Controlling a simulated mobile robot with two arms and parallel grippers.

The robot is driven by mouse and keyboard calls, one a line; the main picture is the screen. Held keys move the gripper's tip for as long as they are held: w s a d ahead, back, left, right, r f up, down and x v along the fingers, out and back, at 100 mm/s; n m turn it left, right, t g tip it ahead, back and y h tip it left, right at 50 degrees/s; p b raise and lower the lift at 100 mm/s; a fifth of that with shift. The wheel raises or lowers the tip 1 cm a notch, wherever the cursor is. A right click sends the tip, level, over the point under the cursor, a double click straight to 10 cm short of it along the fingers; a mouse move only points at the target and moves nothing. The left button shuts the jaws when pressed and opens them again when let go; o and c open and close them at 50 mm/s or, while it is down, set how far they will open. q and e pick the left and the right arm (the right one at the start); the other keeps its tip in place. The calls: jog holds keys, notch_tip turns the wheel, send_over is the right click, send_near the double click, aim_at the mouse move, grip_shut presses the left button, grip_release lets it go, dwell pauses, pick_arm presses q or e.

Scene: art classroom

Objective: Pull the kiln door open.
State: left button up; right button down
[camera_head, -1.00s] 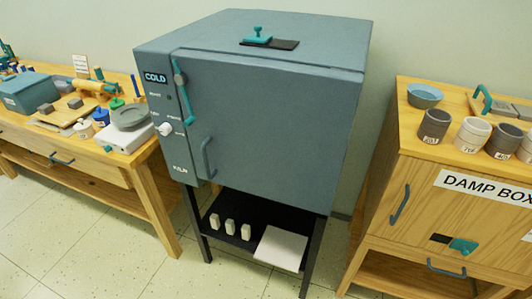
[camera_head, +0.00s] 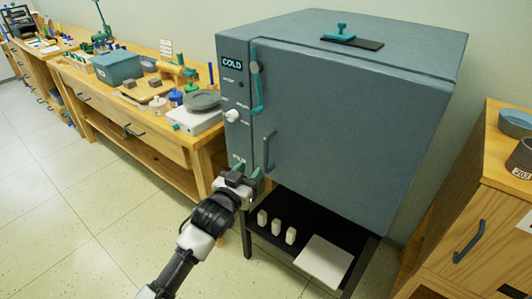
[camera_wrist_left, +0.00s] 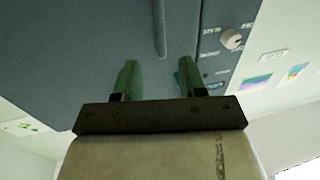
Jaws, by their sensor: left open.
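The blue-grey kiln (camera_head: 345,110) stands on a dark stand, its front door shut. A grey vertical bar handle (camera_head: 268,150) is on the left part of the door. A teal lever (camera_head: 257,90) hangs above it near the door's left edge. My left gripper (camera_head: 249,172) is open and empty, just below and in front of the handle. In the left wrist view, the green fingers (camera_wrist_left: 158,76) are spread and the handle (camera_wrist_left: 161,30) shows beyond the gap between them, apart from both. My right gripper is not in view.
A wooden bench (camera_head: 152,123) with tools and a scale stands left of the kiln. A damp box cabinet (camera_head: 480,205) stands at right. White posts and a pale slab (camera_head: 323,262) rest on the shelf under the kiln. Floor (camera_head: 70,220) in front is clear.

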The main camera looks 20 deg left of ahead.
aim_at(265, 152)
pick_arm(q)
jog(key=w, duration=0.3)
jog(key=w+d, duration=0.1)
jog(key=w, duration=0.6)
jog(key=shift+w+d, duration=0.15)
jog(key=shift+d, duration=0.15)
grip_shut()
